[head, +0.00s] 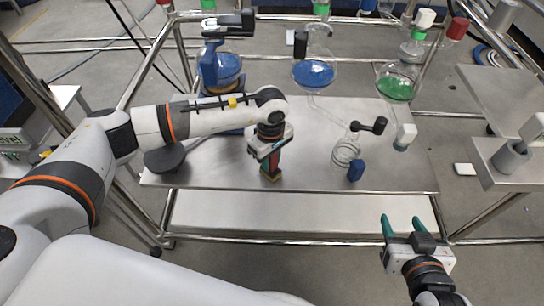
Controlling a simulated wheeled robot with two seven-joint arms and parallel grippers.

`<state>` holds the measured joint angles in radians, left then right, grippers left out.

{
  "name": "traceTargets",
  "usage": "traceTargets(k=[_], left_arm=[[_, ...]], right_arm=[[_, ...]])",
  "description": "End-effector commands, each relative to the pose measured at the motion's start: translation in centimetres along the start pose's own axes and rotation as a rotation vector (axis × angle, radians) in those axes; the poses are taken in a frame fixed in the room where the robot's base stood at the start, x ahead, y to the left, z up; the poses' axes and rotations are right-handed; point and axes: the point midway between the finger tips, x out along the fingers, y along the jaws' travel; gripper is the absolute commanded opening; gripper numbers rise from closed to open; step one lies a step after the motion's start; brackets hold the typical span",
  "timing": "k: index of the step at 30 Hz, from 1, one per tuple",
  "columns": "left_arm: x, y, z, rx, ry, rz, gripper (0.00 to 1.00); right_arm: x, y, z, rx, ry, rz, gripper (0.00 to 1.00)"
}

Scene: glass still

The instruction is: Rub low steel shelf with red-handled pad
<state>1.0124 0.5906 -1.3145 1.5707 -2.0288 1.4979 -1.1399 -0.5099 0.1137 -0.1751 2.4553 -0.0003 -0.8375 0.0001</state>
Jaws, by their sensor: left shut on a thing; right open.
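My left gripper (269,158) is shut on the red-handled pad (271,178) and points down. Part of the red handle shows between the fingers, with a yellowish pad at the bottom. The pad is at the front middle of the steel shelf (215,170); it looks at or very near the surface, but I cannot tell whether it touches. My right gripper (404,228) is open and empty, its teal fingers apart, in front of the shelf's right front edge.
Glass flasks with blue liquid (314,74) and green liquid (396,88) hang over the shelf. A dark round base (165,160) is at left. A paler panel (300,212) lies lower down.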

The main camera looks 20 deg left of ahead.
Motion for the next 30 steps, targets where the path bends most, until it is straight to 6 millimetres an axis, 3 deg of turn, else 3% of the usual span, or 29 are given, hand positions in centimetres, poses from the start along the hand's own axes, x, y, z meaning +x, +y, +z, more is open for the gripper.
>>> traceTargets(k=[21, 30], left_arm=[[0.2, 2.8, 0.0, 0.000, -0.001, 0.011, 0.00], [0.1, 2.9, 0.0, 0.000, 0.000, 0.009, 0.00]], right_arm=[[-1.8, -0.7, -4.6, 0.003, 0.282, -0.017, 0.54], [-1.9, -0.8, -4.9, 0.004, 0.299, -0.018, 0.54]])
